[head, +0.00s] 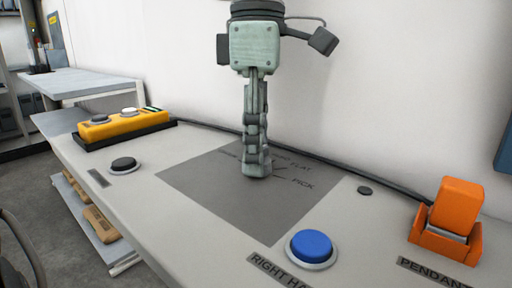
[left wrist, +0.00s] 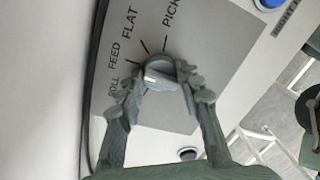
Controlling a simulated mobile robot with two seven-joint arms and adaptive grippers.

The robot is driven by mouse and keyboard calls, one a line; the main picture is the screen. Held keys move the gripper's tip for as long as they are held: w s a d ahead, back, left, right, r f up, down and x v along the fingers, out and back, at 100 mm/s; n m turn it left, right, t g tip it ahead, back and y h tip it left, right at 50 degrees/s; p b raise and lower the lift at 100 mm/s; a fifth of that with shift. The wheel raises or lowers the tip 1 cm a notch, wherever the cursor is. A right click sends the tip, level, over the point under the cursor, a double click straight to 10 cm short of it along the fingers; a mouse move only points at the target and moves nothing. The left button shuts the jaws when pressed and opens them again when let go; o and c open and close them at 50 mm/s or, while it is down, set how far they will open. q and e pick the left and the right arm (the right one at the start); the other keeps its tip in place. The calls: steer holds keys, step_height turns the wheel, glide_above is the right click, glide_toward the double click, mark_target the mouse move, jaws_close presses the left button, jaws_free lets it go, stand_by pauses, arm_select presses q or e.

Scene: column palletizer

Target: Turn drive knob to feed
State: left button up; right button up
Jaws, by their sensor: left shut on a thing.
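The drive knob (left wrist: 160,72) is a grey round knob with a pale raised bar, in the left wrist view. It sits on a dark grey plate (head: 195,178) printed with FEED, FLAT and PICK and short tick marks. My left gripper (head: 257,168) points straight down over the plate and hides the knob in the head view. In the left wrist view its two fingers (left wrist: 165,82) are around the knob, one on each side, and shut on it. I cannot tell clearly which mark the knob points to. My right gripper is not in view.
A blue button (head: 311,246) and an orange pendant holder (head: 452,215) are at the right. A black button (head: 123,164) and a yellow button box (head: 120,125) are at the left. A dark cable (head: 330,165) runs along the wall behind the plate.

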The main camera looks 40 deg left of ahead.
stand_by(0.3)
arm_select(q)
steer(key=o, duration=1.2)
steer(key=shift+c, duration=0.2)
step_height(320, 180, up, 12)
steer(key=shift+w+a, duration=0.2)
steer(key=shift+w, duration=0.25)
